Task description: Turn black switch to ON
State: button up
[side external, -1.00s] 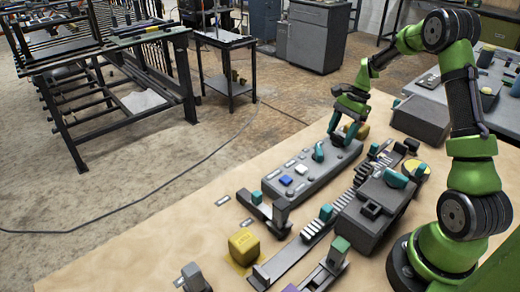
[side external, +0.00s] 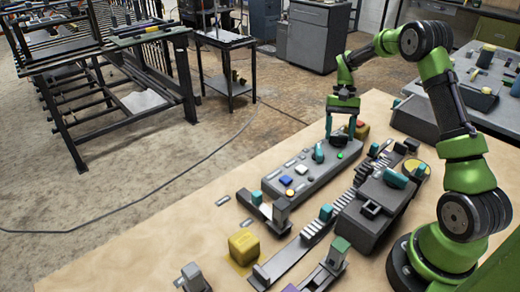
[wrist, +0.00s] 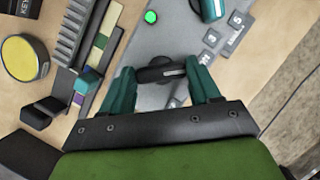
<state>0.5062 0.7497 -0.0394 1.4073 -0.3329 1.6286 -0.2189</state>
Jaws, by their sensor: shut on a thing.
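The black switch (wrist: 160,72) is a dark oblong knob with a pale line, on the grey control panel (side external: 285,190). In the wrist view it lies between the two teal fingertips of my gripper (wrist: 163,78), turned roughly crosswise from one finger to the other. In the side view my gripper (side external: 340,138) points down over the panel's far end and largely hides the switch. A round green lamp (wrist: 151,17) glows near the switch; it also shows in the side view (side external: 340,156). The ON marking cannot be read.
A teal knob (side external: 318,153) and blue button (side external: 286,181) are on the same panel. A yellow box with a red button (side external: 361,129) stands close behind my gripper. Right of the panel are a striped rail (side external: 366,172) and a dark grey box (side external: 375,210). Bare table lies to the left.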

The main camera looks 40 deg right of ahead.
jog(key=shift+n, duration=0.6)
jog(key=o, duration=1.1)
jog(key=shift+g, duration=0.3)
jog(key=shift+c, duration=0.2)
jog(key=shift+r, duration=0.1)
jog(key=v, duration=1.6)
jog(key=shift+r, duration=0.4)
jog(key=shift+a, duration=0.1)
